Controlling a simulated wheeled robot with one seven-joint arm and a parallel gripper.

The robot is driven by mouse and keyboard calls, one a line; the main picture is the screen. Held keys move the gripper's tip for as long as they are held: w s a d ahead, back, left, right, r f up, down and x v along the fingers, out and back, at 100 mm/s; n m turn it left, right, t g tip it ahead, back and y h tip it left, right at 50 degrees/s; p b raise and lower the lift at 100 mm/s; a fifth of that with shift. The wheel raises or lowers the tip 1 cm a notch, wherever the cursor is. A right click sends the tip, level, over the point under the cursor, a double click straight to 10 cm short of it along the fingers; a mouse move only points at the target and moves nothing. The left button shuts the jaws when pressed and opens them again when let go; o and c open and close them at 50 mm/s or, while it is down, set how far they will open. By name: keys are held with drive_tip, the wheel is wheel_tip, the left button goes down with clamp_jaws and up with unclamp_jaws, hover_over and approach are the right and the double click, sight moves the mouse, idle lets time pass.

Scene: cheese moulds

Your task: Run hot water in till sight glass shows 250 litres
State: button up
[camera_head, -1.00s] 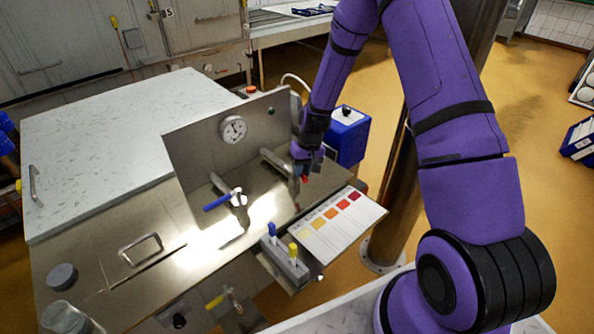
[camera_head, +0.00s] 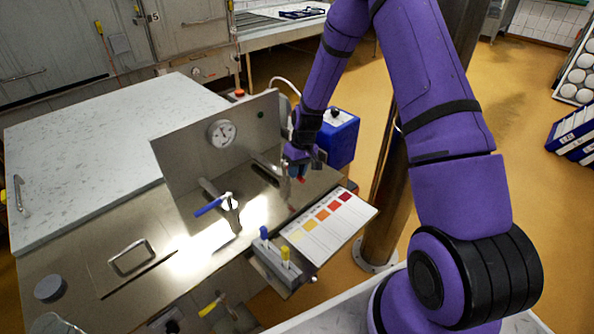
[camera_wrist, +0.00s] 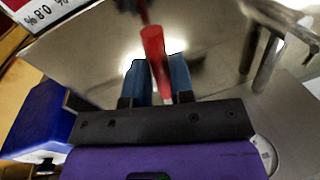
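My gripper (camera_head: 300,172) is at the right end of the upright steel panel (camera_head: 185,165), low above the steel top. In the wrist view, its two blue fingers (camera_wrist: 159,75) stand close on both sides of a red lever handle (camera_wrist: 153,45), with little gap, and appear shut on it. In the head view, my gripper mostly hides this handle. A blue-handled lever valve (camera_head: 212,205) sits on the left pipe of the panel. A round dial (camera_head: 222,133) is on the panel. I cannot make out a sight glass or any running water.
A colour chart (camera_head: 325,225) and a block with blue and yellow handles (camera_head: 275,262) are along the front edge. A blue box (camera_head: 338,138) stands behind my gripper. A yellow-handled valve (camera_head: 211,306) is below. A pale lid (camera_head: 95,145) covers the left.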

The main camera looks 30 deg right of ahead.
drive_tip(key=o, duration=0.3)
drive_tip(key=shift+r, duration=0.15)
wheel_tip(320, 180, up, 10)
drive_tip(key=d, duration=0.2)
drive_tip(key=shift+w+r, duration=0.15)
